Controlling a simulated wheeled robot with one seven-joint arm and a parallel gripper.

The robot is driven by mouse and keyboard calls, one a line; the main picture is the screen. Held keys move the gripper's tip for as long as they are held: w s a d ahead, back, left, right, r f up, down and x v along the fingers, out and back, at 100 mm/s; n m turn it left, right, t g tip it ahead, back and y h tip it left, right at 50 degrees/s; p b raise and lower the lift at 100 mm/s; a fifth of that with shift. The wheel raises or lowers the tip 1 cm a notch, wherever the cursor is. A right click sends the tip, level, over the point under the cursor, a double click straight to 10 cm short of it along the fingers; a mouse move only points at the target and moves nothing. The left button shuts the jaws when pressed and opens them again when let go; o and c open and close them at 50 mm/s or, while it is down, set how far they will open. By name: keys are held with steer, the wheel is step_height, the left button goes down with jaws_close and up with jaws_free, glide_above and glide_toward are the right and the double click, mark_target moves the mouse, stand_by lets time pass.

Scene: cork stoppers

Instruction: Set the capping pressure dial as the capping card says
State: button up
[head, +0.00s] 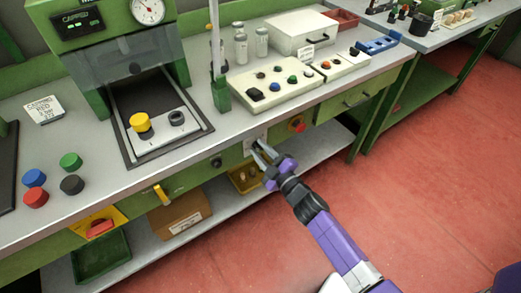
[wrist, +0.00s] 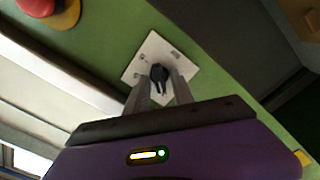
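The pressure dial is a black knob (wrist: 158,76) on a white square plate (wrist: 142,58) on the green bench front. In the head view the plate (head: 250,144) shows just beyond my fingertips, which partly hide it. My gripper (head: 262,150) points at the plate. In the wrist view my gripper (wrist: 161,80) has its fingers apart, one on each side of the knob, with narrow gaps. The plate's marks are too small to read. The capping card (head: 43,109) stands on the bench at the left; its top words look like "CAPPING RED", the rest is unclear.
A capping machine with a gauge (head: 148,10) and a "CAPPED" display (head: 77,22) stands behind. A red knob (head: 297,125) sits right of the dial and a red button on yellow (head: 99,226) far left. Coloured caps (head: 70,160) and a button panel (head: 277,86) are on the bench.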

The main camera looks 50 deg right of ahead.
steer(key=shift+s, duration=0.1)
steer(key=b+v, duration=0.1)
steer(key=v, duration=0.6)
steer(key=shift+s, duration=0.35)
steer(key=shift+a, duration=0.15)
stand_by(0.4)
steer(key=s+a+r+m+g+y, duration=0.1)
steer(key=s+a+r+m, duration=0.1)
steer(key=s+a+r, duration=0.2)
steer(key=s+a+r+m+y+p, duration=0.1)
steer(key=s+a+r+m+y, duration=0.1)
steer(key=s+a+r, duration=0.3)
steer(key=s+a+r+m+g+y+p, duration=0.1)
steer(key=s+a+r, duration=0.4)
steer(key=s+a, duration=0.6)
steer(key=s+m+y, duration=0.1)
steer(key=s, duration=0.3)
steer(key=shift+r+m+g, duration=0.2)
steer(key=shift+m+g, duration=0.1)
steer(key=shift+m, duration=0.1)
stand_by(0.7)
